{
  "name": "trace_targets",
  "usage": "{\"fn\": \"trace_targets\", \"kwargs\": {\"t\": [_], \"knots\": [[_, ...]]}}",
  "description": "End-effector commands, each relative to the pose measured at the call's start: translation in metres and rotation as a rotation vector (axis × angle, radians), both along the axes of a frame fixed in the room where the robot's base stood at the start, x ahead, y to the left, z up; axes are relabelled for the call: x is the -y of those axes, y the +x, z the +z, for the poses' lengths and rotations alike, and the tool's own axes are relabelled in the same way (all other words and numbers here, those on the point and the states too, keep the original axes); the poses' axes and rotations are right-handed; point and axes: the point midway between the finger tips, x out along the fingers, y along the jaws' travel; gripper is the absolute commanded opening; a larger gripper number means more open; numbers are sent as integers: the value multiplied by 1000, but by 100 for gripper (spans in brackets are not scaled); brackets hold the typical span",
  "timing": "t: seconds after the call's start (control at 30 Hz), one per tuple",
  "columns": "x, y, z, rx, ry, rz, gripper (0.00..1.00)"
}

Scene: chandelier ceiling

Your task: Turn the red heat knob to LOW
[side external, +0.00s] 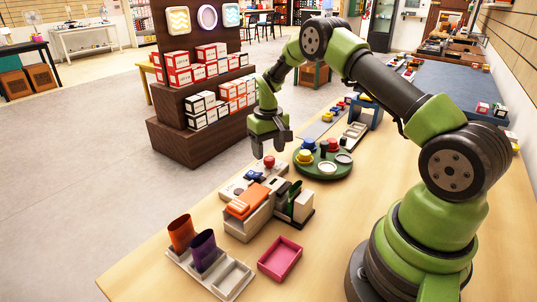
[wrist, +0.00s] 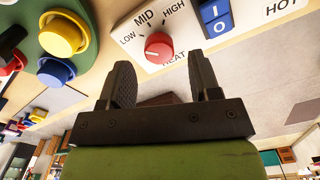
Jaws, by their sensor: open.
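The red heat knob (wrist: 158,46) sits on a white panel (wrist: 187,50) in the wrist view. The labels LOW, MID and HIGH are arched around it and HEAT is on its other side, partly covered. In the side external view the knob (side external: 269,161) stands on the panel just below my gripper (side external: 269,148). My gripper also shows in the wrist view (wrist: 163,72). Its two dark fingers are apart, with nothing between them, and the knob appears just beyond the fingertips. I see no contact.
A blue I/O switch (wrist: 214,14) is beside the knob. A round green tray (side external: 323,172) with coloured pieces stands to the right. An orange-topped device (side external: 248,202), cups (side external: 203,250) and a pink tray (side external: 280,258) are nearer the camera. Bare wood lies around them.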

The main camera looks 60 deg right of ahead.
Motion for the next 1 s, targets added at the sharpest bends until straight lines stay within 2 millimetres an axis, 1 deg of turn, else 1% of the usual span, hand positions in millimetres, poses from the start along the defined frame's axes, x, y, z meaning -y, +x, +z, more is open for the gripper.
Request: {"fn": "trace_targets", "kwargs": {"t": [0.03, 0.1, 0.2, 0.3, 0.4, 0.5, 0.83, 0.87, 0.93, 0.97, 1.0], "knots": [[0, 1, 12, 5, -2, -1, 57], [0, 1, 26, 5, -2, 0, 57], [0, 1, 46, 5, -2, -1, 57], [0, 0, 61, 2, -1, 0, 57], [0, 0, 71, 2, -1, 0, 57], [0, 0, 76, -1, 0, -1, 57], [-1, 0, 79, 2, 0, 0, 57], [-2, 0, 82, 6, 0, 1, 57], [-8, -1, 94, 25, -2, 3, 57], [-12, -2, 102, 37, -3, 5, 57], [-19, -3, 114, 56, -5, 7, 57]]}}
